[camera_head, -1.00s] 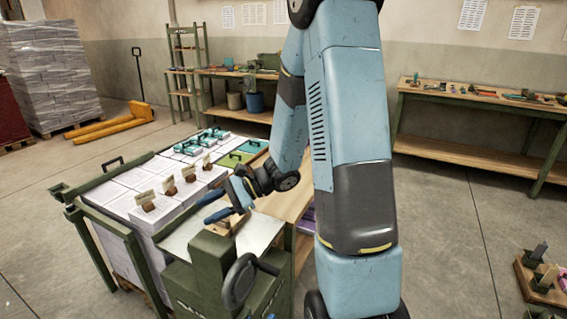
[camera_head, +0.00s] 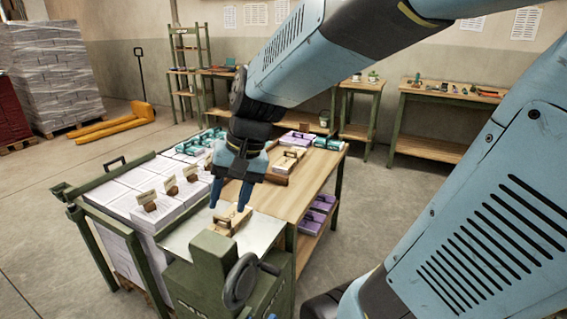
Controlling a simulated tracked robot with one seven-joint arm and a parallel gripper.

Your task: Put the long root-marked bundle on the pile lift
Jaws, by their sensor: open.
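My gripper (camera_head: 230,197) is open, its two blue fingers pointing down over a metal plate (camera_head: 185,238). A tan wooden-looking piece with a dark handle (camera_head: 229,221) lies on that plate just below the fingertips. The fingers seem just above or beside it; contact is not clear. The green frame with a handwheel (camera_head: 215,262) stands in front of the plate and may be the pile lift. White paper stacks (camera_head: 125,203) stand to the left, some with brown tags. I cannot read a root mark on any bundle.
A wooden table (camera_head: 300,187) runs right of the stacks, with purple bundles (camera_head: 315,215) on its lower shelf. Teal-handled bundles (camera_head: 195,147) sit at the back. Workbenches (camera_head: 440,95) line the wall. A yellow pallet jack (camera_head: 118,122) is far left. Floor is open at left.

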